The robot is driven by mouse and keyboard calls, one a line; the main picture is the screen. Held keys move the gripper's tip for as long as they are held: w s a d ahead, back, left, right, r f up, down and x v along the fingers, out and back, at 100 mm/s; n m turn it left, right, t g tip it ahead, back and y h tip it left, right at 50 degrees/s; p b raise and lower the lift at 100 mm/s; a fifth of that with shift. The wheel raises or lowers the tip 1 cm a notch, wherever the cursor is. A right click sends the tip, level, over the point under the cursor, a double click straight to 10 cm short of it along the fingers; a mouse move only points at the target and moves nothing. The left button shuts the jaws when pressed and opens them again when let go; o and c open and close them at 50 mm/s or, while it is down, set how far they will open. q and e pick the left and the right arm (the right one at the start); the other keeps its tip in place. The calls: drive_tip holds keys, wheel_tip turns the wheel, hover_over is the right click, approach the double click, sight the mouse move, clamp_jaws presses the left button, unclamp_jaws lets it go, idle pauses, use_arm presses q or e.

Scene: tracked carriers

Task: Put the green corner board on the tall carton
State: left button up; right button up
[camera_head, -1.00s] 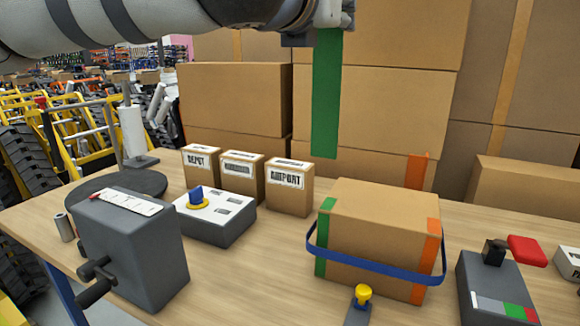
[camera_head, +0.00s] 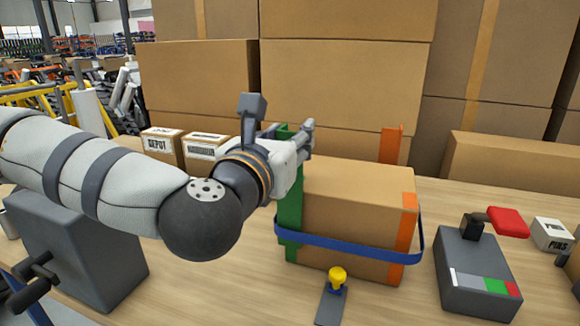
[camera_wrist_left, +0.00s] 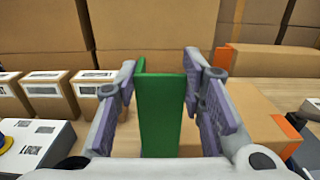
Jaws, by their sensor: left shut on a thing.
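The carton (camera_head: 350,215) stands on the table with a blue strap (camera_head: 350,250) around it and orange boards (camera_head: 407,235) on corners at its right. My left gripper (camera_head: 303,138) is beside the carton's left end, above its top, shut on the green corner board (camera_head: 291,200). The board hangs upright along the carton's left side. In the left wrist view the board (camera_wrist_left: 160,112) stands between the fingers, with the carton (camera_wrist_left: 248,112) to its right. A green strip also shows below the strap; I cannot tell whether board and carton touch. My right gripper is out of view.
Small labelled boxes (camera_head: 162,145) stand behind my left arm. A grey device with a red handle (camera_head: 480,275) is right of the carton, and a yellow-knobbed buckle (camera_head: 337,275) is in front. Large stacked cartons (camera_head: 345,85) fill the back.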

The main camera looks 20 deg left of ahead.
use_arm(q)
drive_tip(key=shift+f+b, duration=0.35)
drive_tip(key=shift+f, duration=1.95)
drive_tip(key=shift+f, duration=0.2)
drive_tip(key=o, duration=1.2)
drive_tip(key=shift+o, duration=0.2)
